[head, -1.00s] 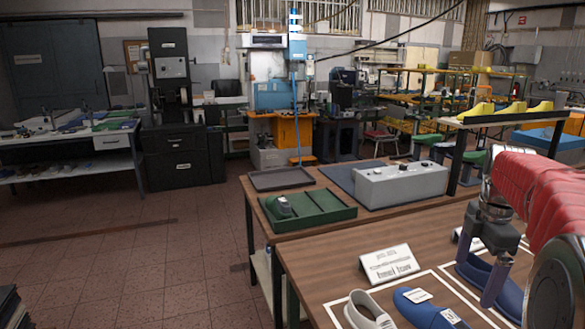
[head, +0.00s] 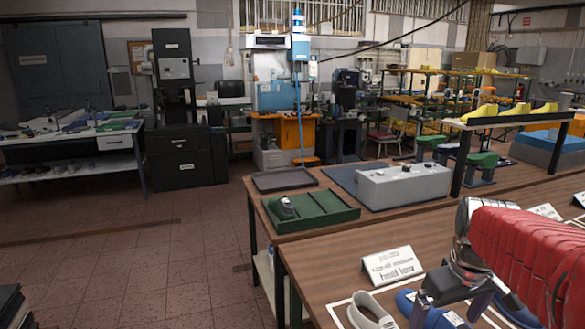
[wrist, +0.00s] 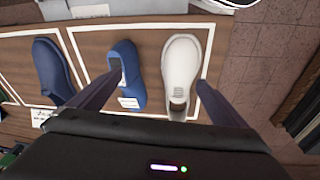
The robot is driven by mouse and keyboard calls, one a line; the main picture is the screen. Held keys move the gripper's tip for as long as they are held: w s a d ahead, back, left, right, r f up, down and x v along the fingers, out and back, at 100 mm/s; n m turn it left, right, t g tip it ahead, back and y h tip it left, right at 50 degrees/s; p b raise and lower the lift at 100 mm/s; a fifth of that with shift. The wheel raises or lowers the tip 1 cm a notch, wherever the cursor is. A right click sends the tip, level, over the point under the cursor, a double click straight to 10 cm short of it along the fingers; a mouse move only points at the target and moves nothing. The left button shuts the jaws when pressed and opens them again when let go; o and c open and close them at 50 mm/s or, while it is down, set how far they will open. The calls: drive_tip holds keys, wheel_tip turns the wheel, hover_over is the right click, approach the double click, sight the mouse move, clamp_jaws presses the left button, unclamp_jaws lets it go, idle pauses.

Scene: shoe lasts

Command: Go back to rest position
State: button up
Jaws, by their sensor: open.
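My gripper (head: 448,312) is at the lower right of the head view, in front of the blue shoe. In the wrist view my gripper (wrist: 157,82) is open, with its two dark fingers wide apart and nothing between them held. Beyond the fingers, a blue shoe with white labels (wrist: 128,78) lies near the left finger, and a white shoe (wrist: 182,62) lies near the right one. A dark blue shoe (wrist: 54,70) is further left. In the head view the white shoe (head: 368,311) shows partly, and my gripper hides much of the blue shoe (head: 405,300).
The wooden table (head: 330,275) has white outlined areas and a label card (head: 393,265). Behind are a green tray (head: 318,210) with a grey item and a grey control box (head: 403,184). Yellow lasts (head: 513,112) stand on a raised shelf. Open floor (head: 130,260) lies left.

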drive_tip(key=s+a+m+t, duration=0.2)
drive_tip(key=s+a+t, duration=0.1)
drive_tip(key=s+a, duration=0.9)
drive_tip(key=shift+s+a+t+y, duration=0.3)
drive_tip(key=shift+a+y, duration=0.1)
drive_tip(key=shift+a, duration=0.8)
drive_tip(key=shift+r, duration=0.1)
